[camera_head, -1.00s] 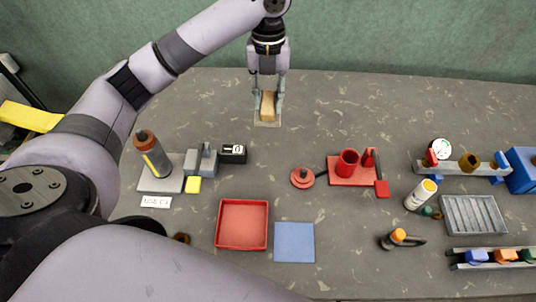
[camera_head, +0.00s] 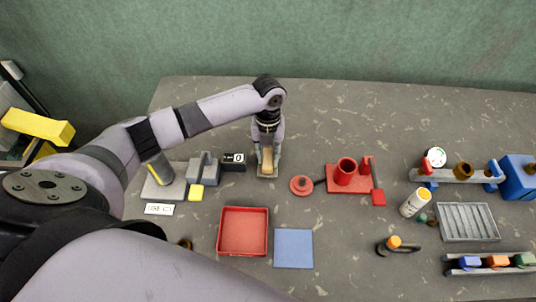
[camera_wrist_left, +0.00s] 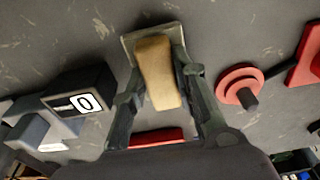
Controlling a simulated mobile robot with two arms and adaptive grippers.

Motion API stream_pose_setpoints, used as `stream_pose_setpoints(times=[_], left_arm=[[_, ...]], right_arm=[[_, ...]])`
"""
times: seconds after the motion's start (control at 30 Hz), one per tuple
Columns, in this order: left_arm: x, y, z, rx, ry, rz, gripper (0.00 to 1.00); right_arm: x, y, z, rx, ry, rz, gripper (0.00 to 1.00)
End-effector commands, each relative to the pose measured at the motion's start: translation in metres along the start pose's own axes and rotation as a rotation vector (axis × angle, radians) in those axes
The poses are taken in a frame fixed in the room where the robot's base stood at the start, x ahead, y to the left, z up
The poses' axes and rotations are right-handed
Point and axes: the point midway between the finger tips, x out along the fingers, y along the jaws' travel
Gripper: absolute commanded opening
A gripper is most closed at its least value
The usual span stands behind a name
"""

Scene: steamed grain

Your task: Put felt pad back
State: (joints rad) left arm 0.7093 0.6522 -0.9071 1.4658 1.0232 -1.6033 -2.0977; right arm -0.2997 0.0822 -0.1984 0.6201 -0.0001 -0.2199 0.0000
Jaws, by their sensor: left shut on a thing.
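The felt pad, a tan block on a thin pale grey square base, shows in the head view (camera_head: 268,172) and in the left wrist view (camera_wrist_left: 157,72). My left gripper (camera_head: 267,158) points down over it and is shut on the tan block, with a finger on each side, as the left wrist view also shows (camera_wrist_left: 160,88). The pad is between the black box marked 0 (camera_head: 234,162) and the red round lid (camera_head: 301,185). I cannot tell whether its base touches the table. My right gripper is not in view.
A red tray (camera_head: 243,231) and a blue mat (camera_head: 294,249) lie nearer the front. A red base with a cup (camera_head: 346,170) is to the right. The table behind the pad is clear.

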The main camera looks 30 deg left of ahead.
Motion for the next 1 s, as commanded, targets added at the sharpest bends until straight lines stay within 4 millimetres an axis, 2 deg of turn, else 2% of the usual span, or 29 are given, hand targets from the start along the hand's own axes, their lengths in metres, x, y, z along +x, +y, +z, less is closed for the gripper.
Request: stream_pose_setpoints(times=[0.1, 0.47, 0.5, 0.77, 1.0], left_arm=[[0.0073, -0.0004, 0.0013, 0.001, -0.002, -0.001, 0.0], [0.0119, -0.0002, 0.0017, 0.001, -0.002, 0.0, 0.0], [0.0112, -0.0001, 0.0017, 0.001, -0.002, 0.0, 0.28], [0.0112, -0.0001, 0.0014, 0.001, -0.001, 0.0, 0.45], [0.011, -0.0002, 0.0014, 0.001, -0.001, 0.0, 0.46]], right_arm=[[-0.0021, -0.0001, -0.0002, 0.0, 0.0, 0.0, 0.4], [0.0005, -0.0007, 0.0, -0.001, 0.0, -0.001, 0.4], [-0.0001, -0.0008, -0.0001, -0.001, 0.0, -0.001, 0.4], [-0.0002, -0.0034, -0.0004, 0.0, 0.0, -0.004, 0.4], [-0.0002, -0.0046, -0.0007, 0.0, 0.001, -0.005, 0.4]])
